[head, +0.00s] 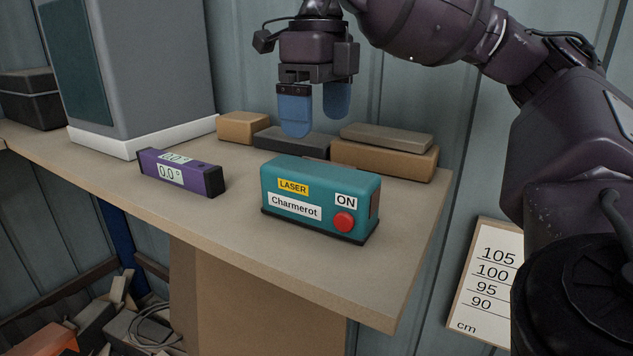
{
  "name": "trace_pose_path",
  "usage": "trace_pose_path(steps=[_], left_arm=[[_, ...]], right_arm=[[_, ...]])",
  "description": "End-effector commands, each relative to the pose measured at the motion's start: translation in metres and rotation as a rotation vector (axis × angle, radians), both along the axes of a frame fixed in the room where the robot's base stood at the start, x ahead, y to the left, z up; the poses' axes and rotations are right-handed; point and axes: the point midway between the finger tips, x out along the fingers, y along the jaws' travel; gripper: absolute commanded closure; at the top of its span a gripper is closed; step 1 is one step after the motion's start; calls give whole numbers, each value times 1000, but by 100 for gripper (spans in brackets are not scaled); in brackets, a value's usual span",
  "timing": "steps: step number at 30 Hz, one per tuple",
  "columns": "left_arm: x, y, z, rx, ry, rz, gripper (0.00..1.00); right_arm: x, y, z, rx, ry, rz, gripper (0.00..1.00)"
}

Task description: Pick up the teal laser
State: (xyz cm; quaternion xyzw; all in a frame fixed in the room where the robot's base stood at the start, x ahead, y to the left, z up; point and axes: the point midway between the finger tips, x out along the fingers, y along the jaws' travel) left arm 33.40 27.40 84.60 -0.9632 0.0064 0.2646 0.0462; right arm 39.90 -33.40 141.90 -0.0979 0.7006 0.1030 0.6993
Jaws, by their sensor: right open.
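The teal laser (320,199) is a box with a yellow "LASER" label, a "Charmerot" label, an "ON" label and a red button. It stands upright on the wooden shelf (398,282), near its right end. My right gripper (316,112) has blue fingertips pointing down. It is open and empty, above and a little behind the laser, apart from it. My left gripper is not in view.
A purple digital level (181,173) lies left of the laser. Behind the laser are a dark block (293,138), a tan block (242,127) and stacked blocks (384,157). A large grey box (140,70) stands at the left. The shelf's front edge is clear.

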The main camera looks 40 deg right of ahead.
Motion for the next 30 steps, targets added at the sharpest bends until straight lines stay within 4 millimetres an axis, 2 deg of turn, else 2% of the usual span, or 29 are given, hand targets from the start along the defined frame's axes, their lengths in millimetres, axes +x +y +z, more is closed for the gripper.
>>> trace_pose_path(steps=[2,10,15,20,30], left_arm=[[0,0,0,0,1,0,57],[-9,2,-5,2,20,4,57],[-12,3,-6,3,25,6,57],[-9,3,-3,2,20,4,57],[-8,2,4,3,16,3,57]], right_arm=[[-1,-2,-2,-7,-1,-4,2],[-1,-2,-39,-8,2,-4,2],[-1,-2,-53,-7,-1,-4,2],[0,-2,-62,-7,1,-4,2],[1,-2,-103,-6,0,-3,2]])
